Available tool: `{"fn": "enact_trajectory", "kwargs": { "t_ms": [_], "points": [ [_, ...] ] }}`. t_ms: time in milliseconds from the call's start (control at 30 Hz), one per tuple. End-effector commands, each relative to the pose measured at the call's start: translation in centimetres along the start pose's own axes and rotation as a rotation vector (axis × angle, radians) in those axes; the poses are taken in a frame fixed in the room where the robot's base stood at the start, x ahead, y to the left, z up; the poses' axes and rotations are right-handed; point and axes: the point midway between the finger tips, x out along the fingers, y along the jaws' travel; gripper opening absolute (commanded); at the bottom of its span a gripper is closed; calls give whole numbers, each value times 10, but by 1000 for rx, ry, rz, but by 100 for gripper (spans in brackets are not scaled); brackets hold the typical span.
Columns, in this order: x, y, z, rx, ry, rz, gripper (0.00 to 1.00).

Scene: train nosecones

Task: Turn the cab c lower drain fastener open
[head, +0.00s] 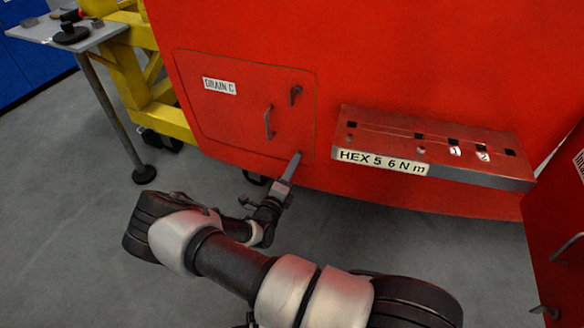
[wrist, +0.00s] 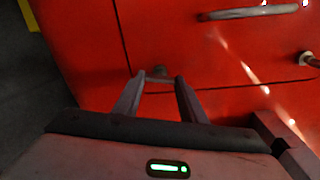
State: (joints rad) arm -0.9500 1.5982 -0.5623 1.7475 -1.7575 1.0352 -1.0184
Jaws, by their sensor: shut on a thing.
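The drain C panel (head: 225,115) is a red door with a "DRAIN C" label, set in the red cab. Its lower fastener, at the lower right corner, is mostly covered by my gripper (head: 296,158) in the head view. In the wrist view, the lower fastener (wrist: 159,72) is a small grey piece between the tips of my gripper (wrist: 158,79). My gripper is shut on it, with a finger on each side. Its exact turn angle cannot be told. The upper fastener (head: 295,94) is a dark piece higher on the same edge.
A grey door handle (head: 268,122) sits left of the fasteners; it also shows in the wrist view (wrist: 248,12). A red ledge with slots and a "HEX 5 6 N m" label (head: 382,162) juts out at right. A small table (head: 70,35) and yellow frame stand at left.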

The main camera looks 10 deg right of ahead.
Motion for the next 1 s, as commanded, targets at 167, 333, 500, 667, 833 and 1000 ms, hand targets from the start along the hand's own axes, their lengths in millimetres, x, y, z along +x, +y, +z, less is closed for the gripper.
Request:
{"fn": "enact_trajectory", "kwargs": {
  "t_ms": [167, 333, 500, 667, 833, 1000],
  "points": [
    [0, 0, 0, -127, 0, 0, 15],
    [0, 0, 0, -214, 1, 0, 15],
    [0, 0, 0, -267, 1, -1, 15],
    [0, 0, 0, -290, 1, 0, 15],
    [0, 0, -1, -295, 1, 0, 15],
    [0, 0, -1, -295, 1, 0, 15]
  ]
}}
